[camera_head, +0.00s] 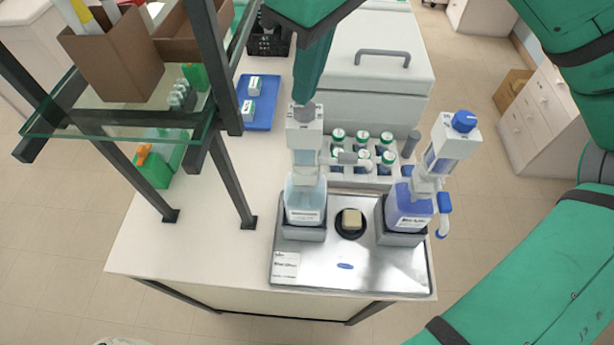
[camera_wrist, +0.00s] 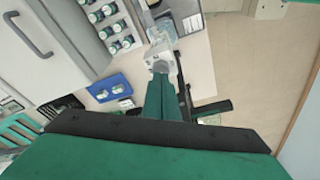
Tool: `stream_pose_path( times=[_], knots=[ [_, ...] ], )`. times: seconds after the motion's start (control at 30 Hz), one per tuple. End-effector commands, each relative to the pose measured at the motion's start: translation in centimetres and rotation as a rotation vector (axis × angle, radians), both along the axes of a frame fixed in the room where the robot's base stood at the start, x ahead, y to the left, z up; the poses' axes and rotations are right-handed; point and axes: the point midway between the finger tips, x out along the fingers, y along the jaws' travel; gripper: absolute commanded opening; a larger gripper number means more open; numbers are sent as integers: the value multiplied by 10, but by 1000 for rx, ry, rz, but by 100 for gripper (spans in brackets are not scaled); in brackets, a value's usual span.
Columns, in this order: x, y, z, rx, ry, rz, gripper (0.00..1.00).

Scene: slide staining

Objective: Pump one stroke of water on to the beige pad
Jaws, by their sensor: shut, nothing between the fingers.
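The beige pad (camera_head: 351,217) sits on a black round disc in the middle of a metal tray (camera_head: 340,274). A dispenser with pale, clear liquid (camera_head: 305,200) stands in a grey holder left of the pad. Its white pump head (camera_head: 304,140) has a spout reaching right, towards the pad's side. A dispenser with blue-violet liquid (camera_head: 410,208) and a blue knob stands in a holder to the right. My gripper (camera_head: 306,108) is shut and empty, pointing down, its tips at the top of the clear dispenser's pump. Contact or pressing cannot be told. The wrist view shows the fingers (camera_wrist: 160,72) there too.
A rack of green-capped bottles (camera_head: 362,150) stands behind the tray, before a large white box (camera_head: 365,75). A glass shelf (camera_head: 120,125) on dark posts rises close on the left. A blue tray (camera_head: 257,103) lies behind. The bench's front left is clear.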

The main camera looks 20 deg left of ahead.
Motion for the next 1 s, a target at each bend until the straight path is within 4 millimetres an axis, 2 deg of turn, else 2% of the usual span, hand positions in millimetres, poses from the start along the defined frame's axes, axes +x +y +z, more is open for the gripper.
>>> stream_pose_path(
  times=[0.17, 0.7, 1.0],
  knots=[
    [0, 0, 3, 0, 0, 0, 0],
    [0, 0, 46, 0, 0, 0, 0],
    [0, 0, 50, 0, 0, 0, 0]
  ],
)
